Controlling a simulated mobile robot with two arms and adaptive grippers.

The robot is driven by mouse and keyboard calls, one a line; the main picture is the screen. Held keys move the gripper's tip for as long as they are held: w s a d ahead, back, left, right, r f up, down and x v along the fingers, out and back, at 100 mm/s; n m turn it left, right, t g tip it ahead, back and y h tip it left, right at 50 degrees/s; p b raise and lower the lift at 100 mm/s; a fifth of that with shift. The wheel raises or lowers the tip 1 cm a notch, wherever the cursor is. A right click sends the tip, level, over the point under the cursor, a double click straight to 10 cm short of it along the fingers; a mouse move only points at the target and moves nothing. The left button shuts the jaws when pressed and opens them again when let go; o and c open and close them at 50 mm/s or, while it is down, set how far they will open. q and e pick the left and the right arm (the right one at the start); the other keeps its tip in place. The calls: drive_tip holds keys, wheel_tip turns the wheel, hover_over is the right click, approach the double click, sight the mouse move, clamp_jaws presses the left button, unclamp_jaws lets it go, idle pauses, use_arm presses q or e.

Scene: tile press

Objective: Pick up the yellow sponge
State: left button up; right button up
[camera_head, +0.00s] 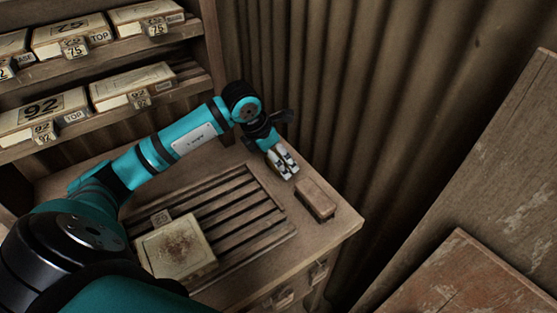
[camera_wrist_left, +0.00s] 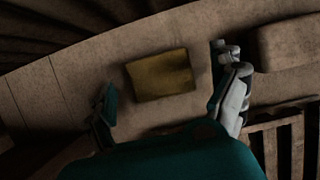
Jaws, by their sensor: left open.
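The yellow sponge (camera_wrist_left: 160,74) is a dull yellow rectangular block lying flat on the wooden bench top in the left wrist view. I cannot make it out in the head view, where my left arm and gripper are in front of that part of the bench. My left gripper (camera_head: 284,166) reaches over the right back part of the bench, pointing down. Its fingers are apart, one to each side of the sponge in the left wrist view. The sponge is not held; the exact height gap is hard to tell. My right gripper is not in view.
A brown block (camera_head: 315,198) lies near the bench's right edge, close to my left gripper. A slatted rack (camera_head: 238,204) bears a stained pale tile box (camera_head: 176,250). Shelves with labelled boxes (camera_head: 42,110) stand at the back left. A corrugated wall (camera_head: 330,90) rises behind the bench.

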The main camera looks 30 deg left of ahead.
use_arm(q)
drive_tip(key=shift+w+d+f, duration=0.15)
drive_tip(key=shift+w+f, duration=0.15)
drive_tip(key=shift+f, duration=0.35)
drive_tip(key=c, duration=1)
drive_tip(key=shift+c, duration=0.2)
drive_tip(key=shift+r, duration=0.15)
wheel_tip(320, 180, up, 10)
drive_tip(key=shift+f, duration=0.1)
